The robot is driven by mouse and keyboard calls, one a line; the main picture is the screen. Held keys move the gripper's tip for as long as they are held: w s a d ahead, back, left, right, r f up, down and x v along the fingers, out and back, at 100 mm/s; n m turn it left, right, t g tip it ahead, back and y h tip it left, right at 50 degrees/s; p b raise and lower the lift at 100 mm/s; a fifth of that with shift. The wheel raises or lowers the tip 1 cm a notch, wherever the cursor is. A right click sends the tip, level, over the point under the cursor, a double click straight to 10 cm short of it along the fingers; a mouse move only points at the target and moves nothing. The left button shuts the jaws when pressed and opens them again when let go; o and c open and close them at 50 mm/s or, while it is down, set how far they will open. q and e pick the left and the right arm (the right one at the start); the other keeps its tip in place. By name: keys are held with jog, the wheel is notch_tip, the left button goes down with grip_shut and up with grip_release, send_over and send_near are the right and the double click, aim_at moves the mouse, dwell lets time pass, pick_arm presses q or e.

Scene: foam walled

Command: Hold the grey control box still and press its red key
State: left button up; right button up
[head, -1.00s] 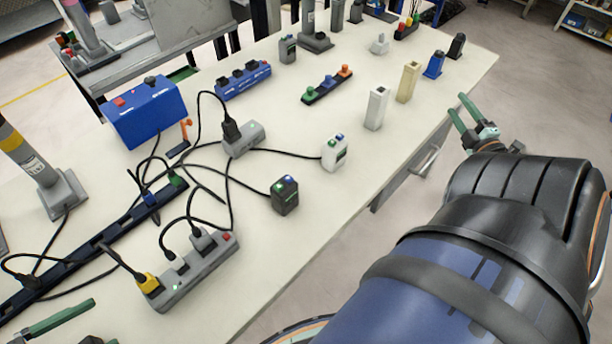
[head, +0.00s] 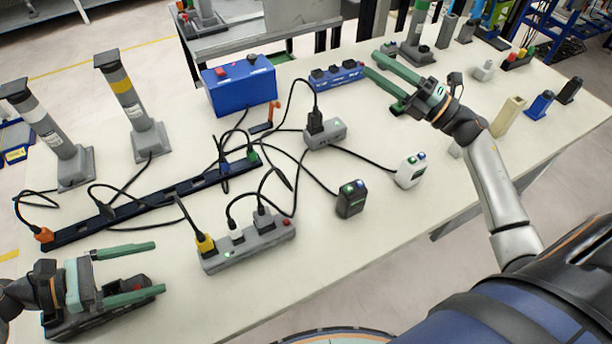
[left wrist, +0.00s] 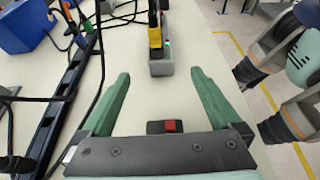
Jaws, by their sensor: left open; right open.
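A small dark box with a red key (left wrist: 170,126) lies on the table between the fingers of my left gripper (left wrist: 160,73), close to the palm, in the left wrist view. My palm hides part of it. My right gripper (head: 369,62) is open and empty over the back of the table, far from this box.
A grey power strip (head: 250,250) with plugs and cables lies right of the left gripper. A long dark rail (head: 150,205) runs behind it. A blue box (head: 240,88), a dark two-key box (head: 351,198) and a white two-key box (head: 410,171) stand further off. The front middle is clear.

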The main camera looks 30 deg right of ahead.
aim_at(202, 256)
jog(key=s+a+n+g+y, duration=0.3)
jog(key=a+n+g, duration=1.25)
jog(key=a, duration=0.65)
jog(key=s+a+f+n+g+h, duration=0.2)
jog(key=s+a+f+n+h, duration=0.15)
jog(key=f+n+h, duration=0.35)
pick_arm(q)
jog(key=shift+d+f, duration=0.15)
jog(key=shift+d, duration=0.15)
jog(key=x, duration=1.2)
pick_arm(e)
jog(key=s+d+f+n+h, duration=0.2)
jog(key=d+f+n+h, duration=0.2)
jog(key=n, duration=0.2)
jog(key=shift+s+d+g+h, duration=0.25)
jog(key=shift+s+g+h, duration=0.1)
jog(key=shift+g, duration=0.1)
pick_arm(q)
jog(key=shift+c, duration=0.3)
pick_arm(e)
jog(key=shift+f, duration=0.1)
